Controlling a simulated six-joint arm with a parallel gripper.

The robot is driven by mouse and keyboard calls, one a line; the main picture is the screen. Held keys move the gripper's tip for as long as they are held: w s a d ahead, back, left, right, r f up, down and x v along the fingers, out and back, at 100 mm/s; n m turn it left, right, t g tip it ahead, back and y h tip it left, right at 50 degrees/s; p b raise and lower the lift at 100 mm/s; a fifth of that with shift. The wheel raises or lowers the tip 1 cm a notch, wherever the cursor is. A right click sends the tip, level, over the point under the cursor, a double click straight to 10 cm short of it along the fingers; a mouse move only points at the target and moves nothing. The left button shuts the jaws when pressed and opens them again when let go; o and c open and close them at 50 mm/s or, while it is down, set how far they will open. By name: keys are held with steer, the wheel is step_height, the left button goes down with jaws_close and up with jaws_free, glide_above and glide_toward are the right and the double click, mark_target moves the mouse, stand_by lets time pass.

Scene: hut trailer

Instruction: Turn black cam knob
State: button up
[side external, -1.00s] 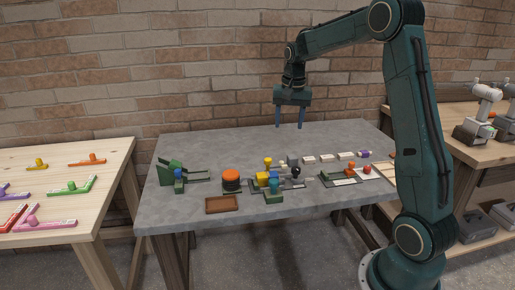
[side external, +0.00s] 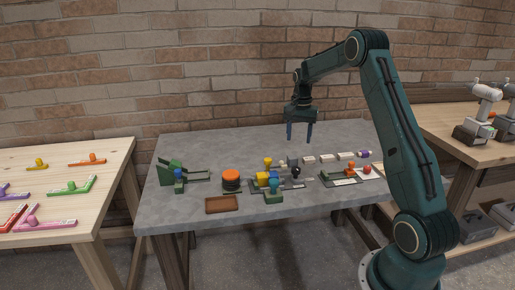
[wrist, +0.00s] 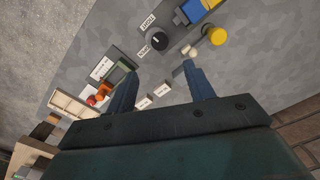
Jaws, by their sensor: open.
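The black cam knob (side external: 296,170) stands on a grey base on the table, right of the yellow and blue blocks. In the wrist view the knob (wrist: 155,44) is round and dark with a light mark on it, between two white labels that seem to read TIGHT and OPEN. My gripper (side external: 299,138) hangs above the table with its two blue fingers pointing down, open and empty, clear above the knob. In the wrist view the fingers (wrist: 161,74) are spread apart, and the knob shows beyond the gap between their tips.
An orange round knob (side external: 231,175), a green fixture (side external: 176,171) and a brown tray (side external: 221,204) are to the left. A row of white blocks (side external: 327,158) lies behind right of the knob. A green plate with orange and red parts (side external: 352,174) is on the right.

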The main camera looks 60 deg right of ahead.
mark_target(296, 168)
step_height(296, 168, down, 13)
steer(key=shift+r, duration=0.1)
stand_by(0.5)
steer(key=c, duration=1)
